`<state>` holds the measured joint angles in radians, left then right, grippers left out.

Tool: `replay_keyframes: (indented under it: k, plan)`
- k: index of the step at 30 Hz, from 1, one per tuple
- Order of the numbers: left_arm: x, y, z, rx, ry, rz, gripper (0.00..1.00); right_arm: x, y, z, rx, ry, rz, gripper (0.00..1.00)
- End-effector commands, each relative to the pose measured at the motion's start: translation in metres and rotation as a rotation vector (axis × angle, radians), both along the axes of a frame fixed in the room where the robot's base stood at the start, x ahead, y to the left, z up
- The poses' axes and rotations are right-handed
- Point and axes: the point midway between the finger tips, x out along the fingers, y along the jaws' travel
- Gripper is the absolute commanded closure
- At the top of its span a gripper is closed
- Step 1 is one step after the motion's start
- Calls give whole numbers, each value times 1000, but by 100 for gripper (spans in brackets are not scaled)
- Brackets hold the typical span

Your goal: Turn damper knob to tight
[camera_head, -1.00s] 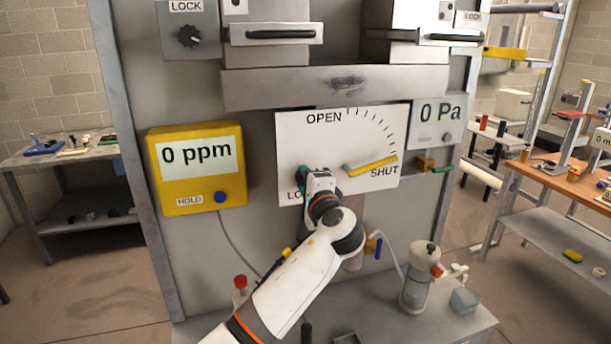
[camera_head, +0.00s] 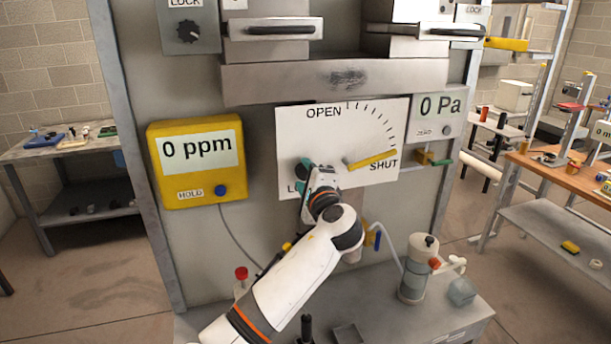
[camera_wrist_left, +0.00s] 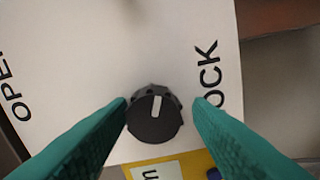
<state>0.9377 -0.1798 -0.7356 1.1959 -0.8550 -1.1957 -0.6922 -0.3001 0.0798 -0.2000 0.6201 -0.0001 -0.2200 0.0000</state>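The white damper panel (camera_head: 330,140) reads OPEN at its top, SHUT at its right and LOCK at its lower left. Its yellow lever (camera_head: 372,159) points at SHUT. The round black knob (camera_wrist_left: 155,118), with a white mark pointing nearly straight up in the left wrist view, sits beside the LOCK lettering. My left gripper (camera_wrist_left: 160,101) is open, its teal fingers on either side of this knob. A gap shows at the right finger; I cannot tell whether the left finger touches. In the head view my left gripper (camera_head: 304,182) partly covers the LOCK label. My right gripper is out of view.
A yellow meter (camera_head: 196,165) reading 0 ppm hangs left of the panel. A 0 Pa gauge (camera_head: 436,115) is at right. A separate LOCK knob (camera_head: 188,32) is at upper left. A grey-white canister (camera_head: 417,268) stands on the bench below.

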Motion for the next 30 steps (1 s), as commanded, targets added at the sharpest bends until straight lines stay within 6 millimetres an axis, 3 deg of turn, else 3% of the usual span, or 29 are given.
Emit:
replay_keyframes:
  k: [10,14,24,30]
  plan:
    - [-1,0,2,-2,-5,-1,47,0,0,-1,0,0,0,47]
    - [-11,-4,0,-3,-7,-3,47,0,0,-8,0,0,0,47]
    - [-76,-26,-3,-6,-6,-5,47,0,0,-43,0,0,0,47]
    - [-105,-35,-1,-3,-4,-3,47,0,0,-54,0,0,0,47]
